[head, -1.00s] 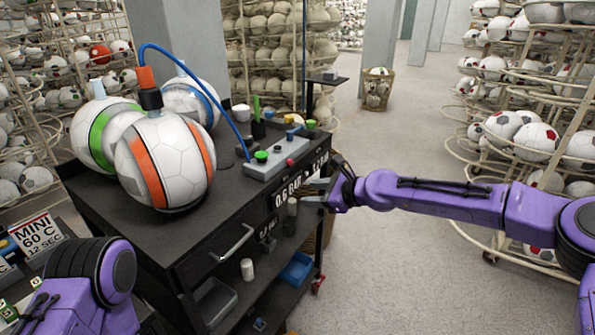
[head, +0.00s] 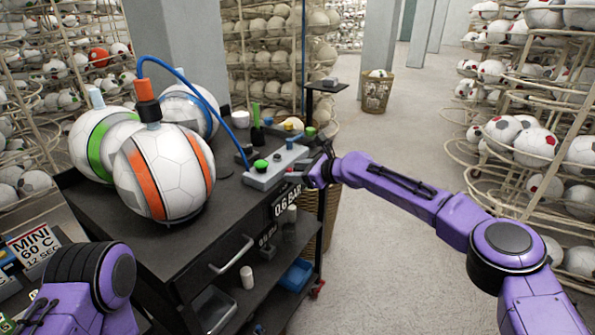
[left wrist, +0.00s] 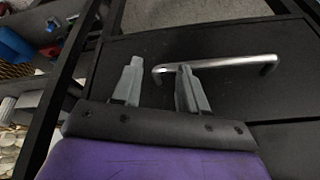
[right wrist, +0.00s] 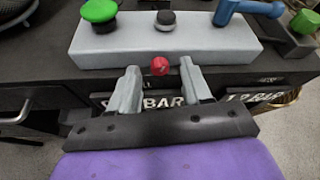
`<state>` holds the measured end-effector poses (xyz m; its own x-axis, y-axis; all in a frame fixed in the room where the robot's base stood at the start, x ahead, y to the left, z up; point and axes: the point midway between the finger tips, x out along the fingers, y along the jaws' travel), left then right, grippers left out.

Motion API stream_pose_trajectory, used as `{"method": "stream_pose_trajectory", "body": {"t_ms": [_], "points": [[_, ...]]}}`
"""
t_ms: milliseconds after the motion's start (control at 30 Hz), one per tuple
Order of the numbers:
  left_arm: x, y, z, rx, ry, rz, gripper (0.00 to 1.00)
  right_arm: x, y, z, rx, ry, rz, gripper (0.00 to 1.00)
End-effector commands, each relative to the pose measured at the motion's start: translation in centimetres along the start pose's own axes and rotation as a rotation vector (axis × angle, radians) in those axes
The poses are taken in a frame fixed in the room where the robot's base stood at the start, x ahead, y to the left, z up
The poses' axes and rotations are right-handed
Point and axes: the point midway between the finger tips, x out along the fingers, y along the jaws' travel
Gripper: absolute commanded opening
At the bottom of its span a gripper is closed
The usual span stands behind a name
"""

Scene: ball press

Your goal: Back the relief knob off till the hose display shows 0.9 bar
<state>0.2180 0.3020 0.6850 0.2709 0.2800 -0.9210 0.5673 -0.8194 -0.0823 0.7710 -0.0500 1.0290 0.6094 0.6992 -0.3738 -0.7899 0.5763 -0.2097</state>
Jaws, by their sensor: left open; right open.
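The grey control box (head: 275,167) sits on the black cart's top. In the right wrist view its front bears a small red knob (right wrist: 160,66), and a black knob (right wrist: 165,20) and a green button (right wrist: 98,10) are on top. I cannot tell by label which is the relief knob. My right gripper (right wrist: 159,72) is open, its fingertips on either side of the red knob; contact is unclear. It also shows at the box's front in the head view (head: 314,174). A sign below reads 0.6 BAR (head: 287,200). My left gripper (left wrist: 159,70) is open and empty near a drawer handle (left wrist: 215,66).
A blue hose (head: 190,82) arches over from the black-and-orange fitting (head: 147,100) above the orange-striped ball (head: 178,175). A blue-handled valve (right wrist: 245,8) is on the box's right. A second sign reads 1.2 BAR (right wrist: 250,97). The floor (head: 380,270) right of the cart is clear.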

Motion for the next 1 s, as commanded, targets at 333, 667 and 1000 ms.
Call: {"method": "stream_pose_trajectory", "body": {"t_ms": [333,667,1000], "points": [[0.0,0.0,0.0,0.0,0.0,0.0,0.43,0.0,0.0,0.0,-0.001,0.0,0.0,0.0],[1.0,0.1,0.4,0.0,0.0,0.0,0.43,0.1,0.4,-0.1,-0.215,-0.003,-0.087,0.0],[1.8,0.2,0.7,0.0,0.0,0.0,0.43,0.0,0.4,0.1,-0.347,-0.002,-0.145,0.0]]}}
